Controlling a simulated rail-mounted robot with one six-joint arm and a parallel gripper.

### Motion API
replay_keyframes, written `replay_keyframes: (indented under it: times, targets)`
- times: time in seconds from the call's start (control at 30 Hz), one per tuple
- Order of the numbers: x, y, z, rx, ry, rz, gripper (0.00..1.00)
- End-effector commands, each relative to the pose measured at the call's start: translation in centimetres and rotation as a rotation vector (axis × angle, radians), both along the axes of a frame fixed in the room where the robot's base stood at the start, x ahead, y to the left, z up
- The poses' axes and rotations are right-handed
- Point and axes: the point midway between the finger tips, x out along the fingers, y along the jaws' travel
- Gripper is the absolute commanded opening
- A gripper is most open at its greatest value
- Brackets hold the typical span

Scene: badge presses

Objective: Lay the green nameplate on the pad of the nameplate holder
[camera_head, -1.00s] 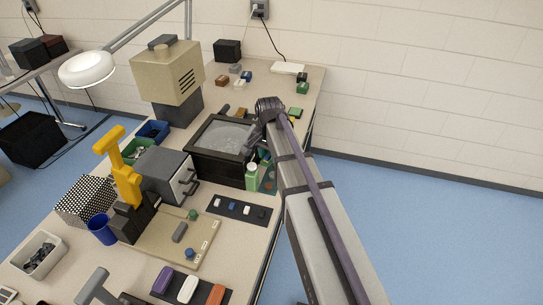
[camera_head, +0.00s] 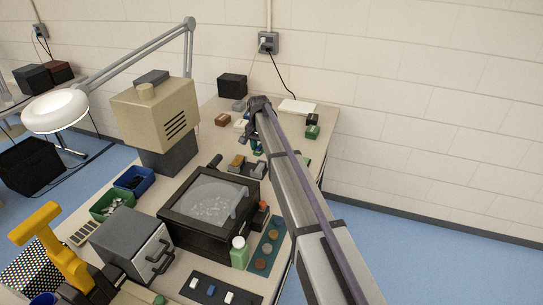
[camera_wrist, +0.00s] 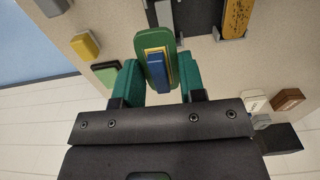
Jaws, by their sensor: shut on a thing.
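The green nameplate (camera_wrist: 148,42) is in my gripper in the wrist view, with a yellow layer and a blue block on its face. My gripper (camera_wrist: 160,78) has a teal finger on each side and is shut on it. In the head view my gripper (camera_head: 251,139) hangs over the table's far part, with some green just below it. What looks like the nameplate holder, a dark base (camera_wrist: 197,14) with grey brackets, lies past the plate at the wrist view's top edge, partly cut off. It also seems to show in the head view (camera_head: 248,169), left of my arm.
A gold plate (camera_wrist: 237,16) lies at the holder. Small blocks stand around: brown (camera_head: 222,119), green (camera_head: 313,131), yellow (camera_wrist: 85,45). A black framed screen box (camera_head: 178,232) and a green bottle (camera_head: 239,252) stand nearer. Bare tabletop lies between.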

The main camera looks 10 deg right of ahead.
Motion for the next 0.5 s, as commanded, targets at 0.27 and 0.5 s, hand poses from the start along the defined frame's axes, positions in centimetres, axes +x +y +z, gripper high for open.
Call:
replay_keyframes:
  times: [0.27, 0.5]
  targets:
    - [0.9, 0.5, -0.3, 0.0, 0.0, 0.013, 0.1]
    - [0.8, 0.4, -2.4, 0.0, 0.0, 0.013, 0.1]
